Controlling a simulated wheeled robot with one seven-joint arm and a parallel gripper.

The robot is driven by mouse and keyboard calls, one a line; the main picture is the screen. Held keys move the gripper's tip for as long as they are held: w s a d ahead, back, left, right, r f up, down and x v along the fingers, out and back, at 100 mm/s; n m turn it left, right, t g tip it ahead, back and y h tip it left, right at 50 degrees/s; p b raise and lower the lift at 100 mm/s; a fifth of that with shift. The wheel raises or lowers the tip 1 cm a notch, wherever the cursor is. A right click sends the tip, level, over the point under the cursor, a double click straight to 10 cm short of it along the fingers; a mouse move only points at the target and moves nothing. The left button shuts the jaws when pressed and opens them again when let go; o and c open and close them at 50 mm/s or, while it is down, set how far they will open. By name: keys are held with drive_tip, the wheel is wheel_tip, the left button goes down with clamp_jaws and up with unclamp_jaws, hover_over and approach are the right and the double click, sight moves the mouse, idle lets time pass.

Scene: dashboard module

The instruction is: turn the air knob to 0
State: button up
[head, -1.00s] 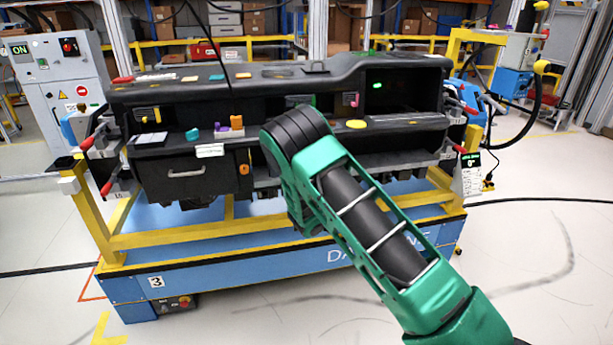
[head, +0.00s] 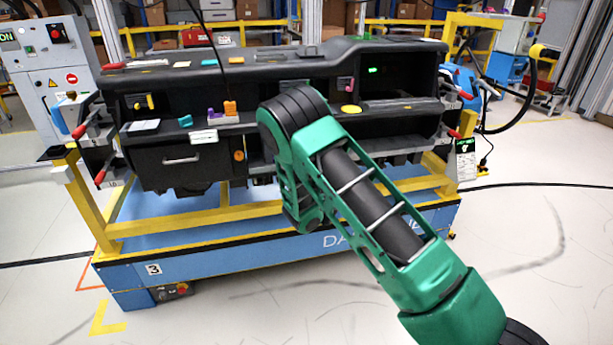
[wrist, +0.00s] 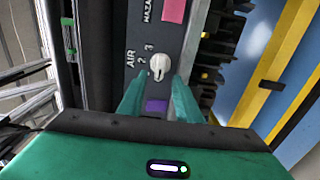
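The air knob (wrist: 159,66) is a small pale knob on a dark panel in the wrist view. The word AIR is printed to its left, and the digits 2 and 3 are beside it; which mark it points to is not clear. My gripper (wrist: 158,92) is open, with its two teal fingers apart and their tips just below the knob in the picture. Nothing is held between them. Whether a finger touches the knob cannot be told. In the head view my green arm reaches the dashboard (head: 270,65) and hides the gripper; I cannot make out the air knob there.
A purple patch (wrist: 156,105) shows between the fingers, and a pink piece (wrist: 174,10) lies beyond the knob near a HAZARD label. The dashboard rests on a yellow frame over a blue base (head: 230,262). Red-handled clamps (head: 80,131) stick out at its ends.

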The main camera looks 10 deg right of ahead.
drive_tip(key=s, duration=0.7)
drive_tip(key=shift+s, duration=0.15)
idle(0.3)
idle(0.4)
